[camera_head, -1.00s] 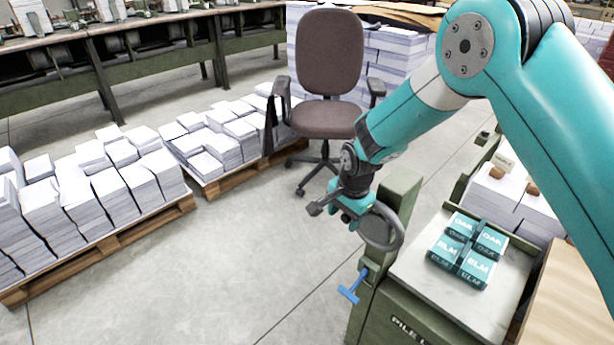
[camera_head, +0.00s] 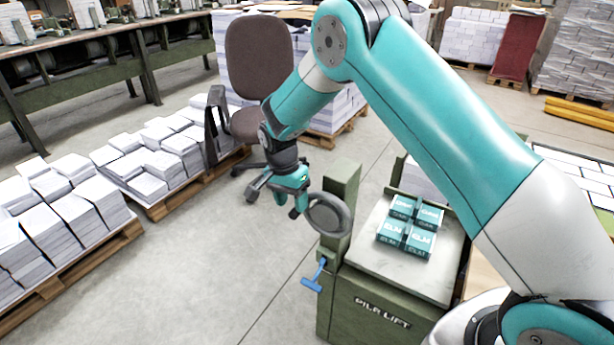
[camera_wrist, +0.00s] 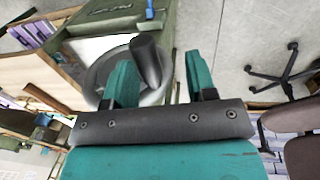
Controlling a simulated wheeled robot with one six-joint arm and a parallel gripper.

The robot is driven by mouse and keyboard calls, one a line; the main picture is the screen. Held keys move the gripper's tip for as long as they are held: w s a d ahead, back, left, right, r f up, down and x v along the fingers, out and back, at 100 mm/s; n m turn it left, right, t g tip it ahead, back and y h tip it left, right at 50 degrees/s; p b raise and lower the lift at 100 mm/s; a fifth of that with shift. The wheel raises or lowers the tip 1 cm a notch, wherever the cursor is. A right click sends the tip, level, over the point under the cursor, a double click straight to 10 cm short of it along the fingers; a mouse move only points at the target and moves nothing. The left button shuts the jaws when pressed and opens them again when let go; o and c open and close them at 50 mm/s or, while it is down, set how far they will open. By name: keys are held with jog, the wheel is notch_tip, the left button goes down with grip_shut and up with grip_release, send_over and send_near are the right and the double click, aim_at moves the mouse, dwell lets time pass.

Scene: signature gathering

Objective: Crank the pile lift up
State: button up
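The green pile lift (camera_head: 362,312) stands at lower centre in the head view, with a pale top plate (camera_head: 362,255). Its grey handwheel (camera_head: 330,214) is mounted on the green post (camera_head: 343,190). My gripper (camera_head: 288,204) is just left of the wheel. In the wrist view, the two teal fingers of my gripper (camera_wrist: 160,82) are apart. The dark crank handle (camera_wrist: 148,60) of the handwheel (camera_wrist: 103,73) appears between the fingertips, closer to the left one. I cannot tell whether it touches a finger. Teal OAK and ELM packs (camera_head: 407,230) sit on the lift's plate.
A blue T-shaped lever (camera_head: 314,276) sticks out below the wheel. A brown office chair (camera_head: 259,65) stands behind my gripper. Pallets of paper stacks (camera_head: 62,225) are at left. The floor (camera_head: 190,270) between pallets and lift is clear.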

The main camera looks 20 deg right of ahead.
notch_tip(320, 180, up, 14)
jog(key=w+a+f+b, duration=0.1)
jog(key=b, duration=0.1)
jog(key=s+r+n+y, duration=0.1)
jog(key=s+r+n, duration=0.2)
jog(key=s, duration=0.3)
jog(key=s+a+r+n+y, duration=0.1)
jog(key=s+r+n, duration=0.1)
jog(key=s+n, duration=0.3)
jog(key=s+a+r+n+t+y, duration=0.1)
jog(key=s+r+n, duration=0.2)
jog(key=s, duration=0.5)
jog(key=shift+s+r+n+b, duration=0.35)
jog(key=shift+n+b, duration=0.1)
jog(key=shift+n, duration=0.15)
jog(key=shift+s, duration=0.1)
